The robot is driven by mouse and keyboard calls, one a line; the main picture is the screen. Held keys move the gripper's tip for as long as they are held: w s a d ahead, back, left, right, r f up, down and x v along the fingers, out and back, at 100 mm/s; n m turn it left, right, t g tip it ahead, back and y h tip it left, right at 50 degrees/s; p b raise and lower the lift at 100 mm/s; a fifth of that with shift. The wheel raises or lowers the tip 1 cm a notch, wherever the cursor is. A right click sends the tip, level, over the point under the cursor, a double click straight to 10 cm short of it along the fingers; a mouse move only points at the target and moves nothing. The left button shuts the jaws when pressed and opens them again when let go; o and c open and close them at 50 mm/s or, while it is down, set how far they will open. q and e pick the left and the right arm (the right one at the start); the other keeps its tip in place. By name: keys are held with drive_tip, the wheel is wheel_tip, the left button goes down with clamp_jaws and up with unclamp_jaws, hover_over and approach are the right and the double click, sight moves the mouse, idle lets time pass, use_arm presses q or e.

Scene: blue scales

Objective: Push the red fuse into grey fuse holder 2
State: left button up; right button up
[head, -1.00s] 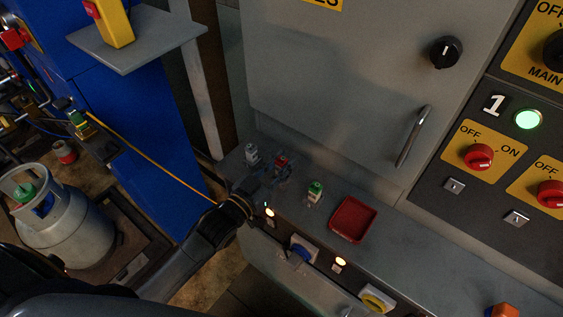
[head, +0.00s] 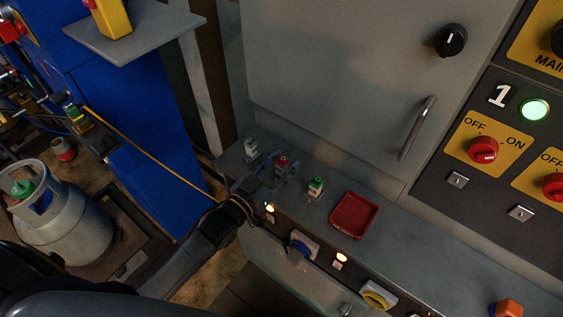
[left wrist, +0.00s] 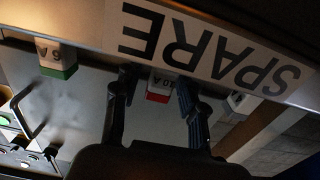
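The red fuse (head: 281,161) stands upright on the grey ledge below the cabinet door, between a grey fuse and a green fuse. My left gripper (head: 272,170) reaches it from the front left. In the left wrist view the red fuse (left wrist: 158,87) sits between the two fingers of my left gripper (left wrist: 157,98), with a visible gap on each side. The gripper is open. I cannot make out grey fuse holder 2 in either view. My right gripper is not in view.
The grey fuse (head: 250,148) is close to the left finger, and the green fuse (head: 315,187) stands to the right. A red tray (head: 354,215) lies further right. A "SPARE" label (left wrist: 205,50) shows in the left wrist view. The closed cabinet door (head: 340,80) rises behind the ledge.

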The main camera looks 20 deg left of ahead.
use_arm(q)
drive_tip(key=shift+s, duration=0.1)
drive_tip(key=shift+s+a, duration=0.15)
drive_tip(key=shift+s, duration=0.15)
drive_tip(key=v, duration=1.1)
idle(0.5)
